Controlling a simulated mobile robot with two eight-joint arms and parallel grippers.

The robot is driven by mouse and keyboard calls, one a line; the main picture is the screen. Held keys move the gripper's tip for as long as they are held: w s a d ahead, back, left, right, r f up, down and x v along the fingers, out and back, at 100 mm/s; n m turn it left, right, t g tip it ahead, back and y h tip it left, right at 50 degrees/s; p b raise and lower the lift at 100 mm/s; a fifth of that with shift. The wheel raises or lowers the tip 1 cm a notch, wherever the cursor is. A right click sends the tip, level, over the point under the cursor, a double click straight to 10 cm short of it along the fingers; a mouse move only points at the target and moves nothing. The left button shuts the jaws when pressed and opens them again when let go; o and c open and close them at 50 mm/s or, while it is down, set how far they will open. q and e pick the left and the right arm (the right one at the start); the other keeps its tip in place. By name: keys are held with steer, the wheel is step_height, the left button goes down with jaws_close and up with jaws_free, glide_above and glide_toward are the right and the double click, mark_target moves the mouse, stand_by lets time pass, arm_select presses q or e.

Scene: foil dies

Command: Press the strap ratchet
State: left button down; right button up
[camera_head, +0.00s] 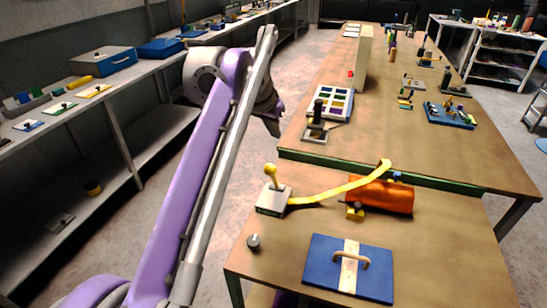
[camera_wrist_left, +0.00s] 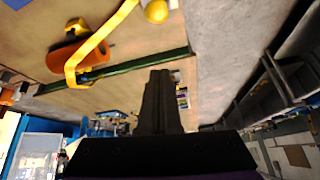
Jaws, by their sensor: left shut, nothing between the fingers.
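The strap ratchet (camera_head: 274,201) is a grey box with an upright lever and yellow ball knob on the near table. Its yellow strap (camera_head: 330,191) runs right and over an orange cylinder (camera_head: 381,197). My left gripper (camera_head: 273,126) is shut and empty, in the air beyond the ratchet and apart from it. In the left wrist view its closed fingers (camera_wrist_left: 160,76) point up the picture. The yellow knob (camera_wrist_left: 157,11) shows at the top edge there, and the strap (camera_wrist_left: 100,38) and cylinder (camera_wrist_left: 66,56) lie to the left. My right gripper is not in view.
A blue panel with a wooden handle (camera_head: 365,261) lies at the near table's front. The far table holds a colored tray (camera_head: 331,103) and several fixtures. A shelf (camera_head: 90,107) runs along the left wall.

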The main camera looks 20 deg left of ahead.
arm_select(q)
steer(key=f, duration=0.3)
steer(key=w+f+b, duration=0.1)
steer(key=f, duration=0.2)
steer(key=f+b, duration=0.1)
steer(key=f, duration=0.2)
steer(key=shift+w+f, duration=0.15)
steer(key=shift+w, duration=0.1)
steer(key=shift+s+a+f, duration=0.1)
steer(key=shift+s, duration=0.05)
steer(key=shift+s, duration=0.1)
